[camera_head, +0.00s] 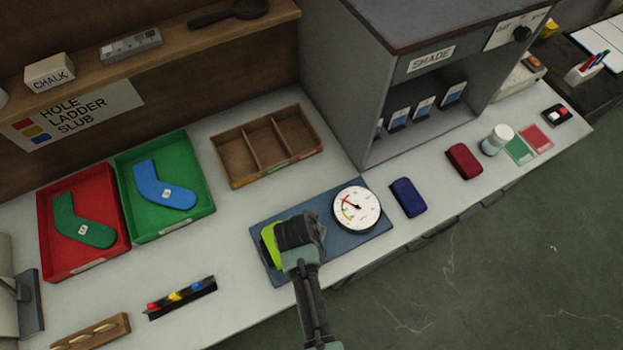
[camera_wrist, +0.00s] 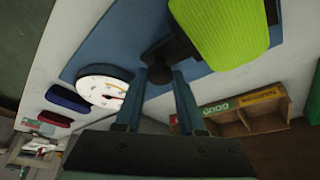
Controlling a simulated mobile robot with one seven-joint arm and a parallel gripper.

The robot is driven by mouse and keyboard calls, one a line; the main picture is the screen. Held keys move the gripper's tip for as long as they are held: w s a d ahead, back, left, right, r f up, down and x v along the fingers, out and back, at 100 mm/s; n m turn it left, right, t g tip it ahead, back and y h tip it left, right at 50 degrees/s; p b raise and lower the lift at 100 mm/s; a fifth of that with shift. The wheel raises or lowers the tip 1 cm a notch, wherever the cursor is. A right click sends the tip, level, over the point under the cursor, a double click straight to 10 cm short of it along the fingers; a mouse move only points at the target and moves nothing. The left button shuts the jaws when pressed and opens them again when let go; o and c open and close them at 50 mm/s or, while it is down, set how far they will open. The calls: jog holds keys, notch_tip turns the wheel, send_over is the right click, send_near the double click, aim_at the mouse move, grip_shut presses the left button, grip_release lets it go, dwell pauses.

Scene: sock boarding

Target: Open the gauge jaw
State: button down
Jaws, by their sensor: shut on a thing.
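The gauge lies on a blue base plate (camera_head: 368,226) on the light bench, with a round white dial (camera_head: 357,208) at its right end. The dial's needle shows, and the dial also shows in the wrist view (camera_wrist: 104,90). A bright lime-green padded piece (camera_head: 270,246) sits at the plate's left end, and it fills the top of the wrist view (camera_wrist: 228,28). My gripper (camera_head: 300,236) is over the plate, beside the green piece. In the wrist view its fingers (camera_wrist: 161,78) close on a dark knob (camera_wrist: 160,73) of the gauge jaw. The head view hides the grip.
A red tray (camera_head: 44,232) and a green tray (camera_head: 120,190) hold socks at the left. A wooden divided box (camera_head: 217,152) stands behind the gauge. A blue block (camera_head: 408,198) and a red block (camera_head: 464,161) lie to its right. The grey SHADE cabinet (camera_head: 335,90) rises behind.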

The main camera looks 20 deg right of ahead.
jog(key=shift+w+d, duration=0.1)
jog(key=shift+d, duration=1.8)
jog(key=c, duration=0.5)
grip_release()
jog(key=shift+a, duration=0.1)
jog(key=shift+r, duration=0.1)
jog(key=v, duration=1.3)
